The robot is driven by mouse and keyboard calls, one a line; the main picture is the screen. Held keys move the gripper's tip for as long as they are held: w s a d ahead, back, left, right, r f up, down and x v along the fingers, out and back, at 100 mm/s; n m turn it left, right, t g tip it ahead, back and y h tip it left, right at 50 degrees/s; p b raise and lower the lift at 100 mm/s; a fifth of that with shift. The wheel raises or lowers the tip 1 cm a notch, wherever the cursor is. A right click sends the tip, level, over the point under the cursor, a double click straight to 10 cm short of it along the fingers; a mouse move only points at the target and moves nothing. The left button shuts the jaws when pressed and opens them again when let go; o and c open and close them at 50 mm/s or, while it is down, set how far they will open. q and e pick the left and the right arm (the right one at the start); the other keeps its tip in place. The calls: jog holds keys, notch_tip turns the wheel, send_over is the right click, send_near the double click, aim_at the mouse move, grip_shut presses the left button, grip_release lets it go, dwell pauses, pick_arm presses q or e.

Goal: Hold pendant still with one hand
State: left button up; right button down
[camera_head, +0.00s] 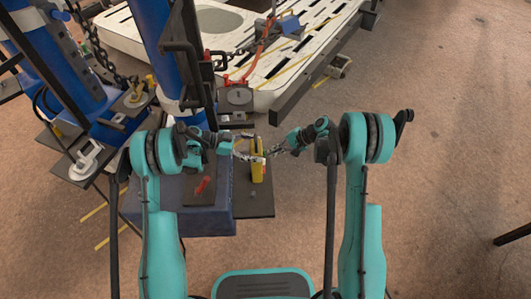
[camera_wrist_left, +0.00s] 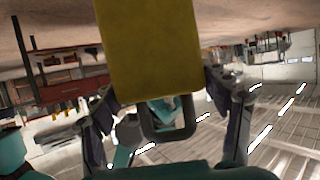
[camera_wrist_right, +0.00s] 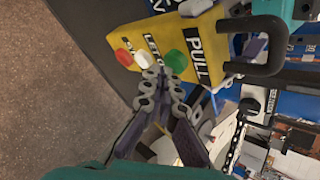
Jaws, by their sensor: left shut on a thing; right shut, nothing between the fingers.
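The pendant is a yellow box (camera_head: 257,168) standing in front of me at the centre of the head view. In the right wrist view its face (camera_wrist_right: 190,45) shows a red, a white and a green button and a "PULL" label. My left gripper (camera_head: 236,148) is shut on the pendant; in the left wrist view the yellow body (camera_wrist_left: 150,45) fills the space between its fingers, with a dark loop (camera_wrist_left: 168,120) at one end. My right gripper (camera_wrist_right: 160,75) is shut and empty, its tips close to the white and green buttons. I cannot tell whether they touch.
A dark plate (camera_head: 258,205) and a blue base (camera_head: 208,222) lie below the pendant. Blue columns (camera_head: 160,45) with chains stand at the left. A white slotted bench (camera_head: 215,50) with a red hook (camera_head: 262,45) lies behind. The floor at right is mostly clear.

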jog(key=shift+a, duration=0.55)
dwell(0.4)
jog(key=shift+d, duration=0.95)
jog(key=shift+d, duration=0.1)
jog(key=d, duration=0.4)
jog(key=shift+w+d, duration=0.1)
jog(key=shift+d, duration=0.3)
dwell(1.0)
pick_arm(q)
jog(key=o, duration=1.7)
